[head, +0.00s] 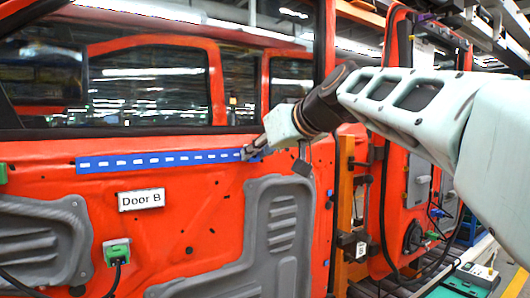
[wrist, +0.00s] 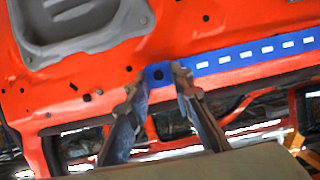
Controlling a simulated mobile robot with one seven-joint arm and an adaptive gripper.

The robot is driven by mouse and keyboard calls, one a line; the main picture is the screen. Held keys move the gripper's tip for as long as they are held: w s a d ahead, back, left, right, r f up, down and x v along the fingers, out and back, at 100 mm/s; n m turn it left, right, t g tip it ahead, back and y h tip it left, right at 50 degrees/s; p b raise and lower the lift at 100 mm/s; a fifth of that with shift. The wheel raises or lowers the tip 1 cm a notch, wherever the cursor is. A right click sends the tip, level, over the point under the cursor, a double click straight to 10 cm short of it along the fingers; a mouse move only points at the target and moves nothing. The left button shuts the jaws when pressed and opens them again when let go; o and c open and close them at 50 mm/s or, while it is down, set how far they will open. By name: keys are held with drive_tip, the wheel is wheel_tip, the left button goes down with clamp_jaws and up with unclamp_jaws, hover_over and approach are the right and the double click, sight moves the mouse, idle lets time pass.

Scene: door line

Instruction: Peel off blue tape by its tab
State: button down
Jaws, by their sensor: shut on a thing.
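The blue tape (head: 165,160) with white dashes runs as a straight strip across the red door, just below the window. It appears flat on the door along the length I see. In the wrist view the tape (wrist: 250,52) reaches to the upper right, and its plain blue end with a dark spot shows between my fingers. My gripper (head: 252,150) is at the tape's right end in the head view. In the wrist view my gripper (wrist: 164,78) has its fingertips on either side of that end and is shut on it. The fingertips hide part of the tab.
Another red door (head: 410,170) stands behind to the right.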

drive_tip(key=shift+s+d+b, duration=0.3)
drive_tip(key=shift+s+d, duration=0.15)
drive_tip(key=shift+s, duration=0.15)
drive_tip(key=shift+s+d+b, duration=0.3)
drive_tip(key=shift+s+d, duration=0.1)
drive_tip(key=shift+s, duration=0.2)
idle(0.4)
idle(0.3)
drive_tip(key=shift+s+d+b, duration=0.7)
drive_tip(key=shift+s+d, duration=0.55)
drive_tip(key=shift+d, duration=0.05)
drive_tip(key=shift+d, duration=0.1)
drive_tip(key=shift+s+d+b, duration=0.55)
drive_tip(key=shift+s+d, duration=0.7)
idle(0.4)
drive_tip(key=shift+s+d, duration=0.6)
drive_tip(key=shift+d, duration=0.1)
drive_tip(key=shift+a, duration=0.1)
